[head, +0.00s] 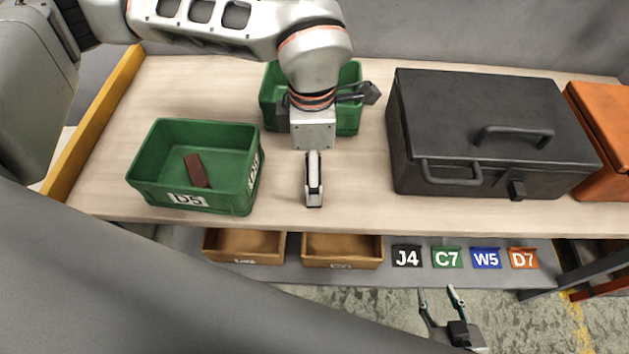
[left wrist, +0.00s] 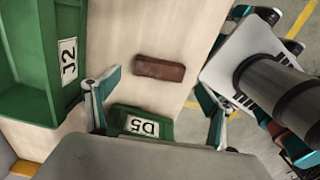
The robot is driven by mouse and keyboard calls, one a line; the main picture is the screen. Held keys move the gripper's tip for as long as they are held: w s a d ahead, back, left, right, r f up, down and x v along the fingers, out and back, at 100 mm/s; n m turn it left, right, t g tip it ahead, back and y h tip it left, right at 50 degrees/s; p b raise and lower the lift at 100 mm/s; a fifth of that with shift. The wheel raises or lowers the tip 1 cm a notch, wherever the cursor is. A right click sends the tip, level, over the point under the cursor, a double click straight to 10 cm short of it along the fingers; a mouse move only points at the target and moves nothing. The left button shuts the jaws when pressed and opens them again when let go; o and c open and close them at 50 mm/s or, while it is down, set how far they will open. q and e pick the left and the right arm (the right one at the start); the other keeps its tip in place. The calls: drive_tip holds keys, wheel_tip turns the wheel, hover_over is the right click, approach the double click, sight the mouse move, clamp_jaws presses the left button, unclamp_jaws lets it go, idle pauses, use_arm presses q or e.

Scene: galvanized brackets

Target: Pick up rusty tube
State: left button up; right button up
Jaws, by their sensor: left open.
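In the left wrist view, a rusty brown tube (left wrist: 160,68) lies on the pale tabletop, ahead of my left gripper (left wrist: 157,105), whose fingers are apart with nothing between them. In the head view my left gripper (head: 314,190) points down over the table and shows edge-on; it seems to hide that tube. A similar rusty brown piece (head: 196,170) shows inside the green D5 bin (head: 150,190) in the head view; I cannot tell its exact shape. My right gripper (head: 441,304) is open and empty, low in front of the table.
A second green bin (head: 349,118), labelled J2 in the left wrist view, stands at the back behind my left wrist. A black toolbox (head: 440,120) and an orange case (head: 605,120) stand to the right. Two wooden drawers (head: 245,247) sit below the table edge, beside several lettered tags.

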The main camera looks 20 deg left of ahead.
use_arm(q)
wheel_tip(320, 180, down, 4)
drive_tip(key=shift+r, duration=0.1)
drive_tip(key=shift+w+f, duration=0.1)
drive_tip(key=shift+f, duration=0.25)
drive_tip(key=shift+d, duration=0.1)
drive_tip(key=shift+c, duration=0.4)
drive_tip(key=c, duration=1.2)
drive_tip(key=shift+o, duration=0.2)
use_arm(e)
drive_tip(key=shift+w+d, duration=0.15)
drive_tip(key=shift+w, duration=0.2)
drive_tip(key=shift+s, duration=0.1)
